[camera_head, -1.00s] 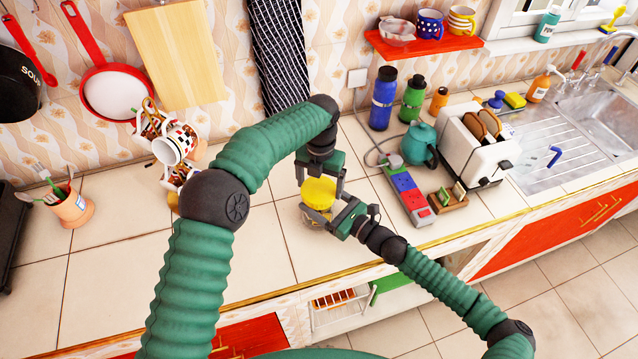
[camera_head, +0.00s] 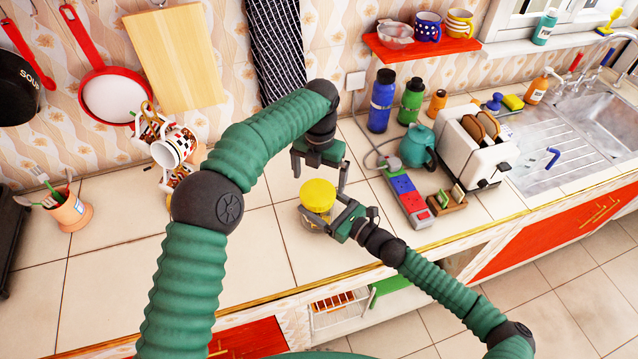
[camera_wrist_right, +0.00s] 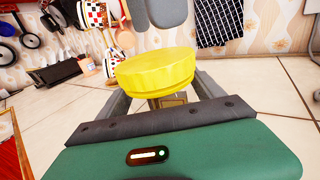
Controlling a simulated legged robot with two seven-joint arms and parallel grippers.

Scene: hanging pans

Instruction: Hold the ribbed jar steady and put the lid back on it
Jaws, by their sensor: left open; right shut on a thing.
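The ribbed jar (camera_head: 314,221) stands upright on the tiled counter, partly hidden by my right gripper. The yellow lid (camera_head: 318,194) sits on top of the jar and looks about level; I cannot tell whether it is screwed down. The lid also shows large in the right wrist view (camera_wrist_right: 157,70). My right gripper (camera_head: 327,216) is shut on the jar's body, below the lid. My left gripper (camera_head: 318,173) is open and empty, above and behind the lid, clear of it. Its fingers (camera_wrist_right: 162,12) show at the top of the right wrist view.
A power strip (camera_head: 405,195), a teal teapot (camera_head: 417,146) and a white toaster (camera_head: 475,150) stand to the right of the jar. A mug tree with mugs (camera_head: 172,148) stands to the left. The counter's front edge is close to the jar. Counter left of the jar is clear.

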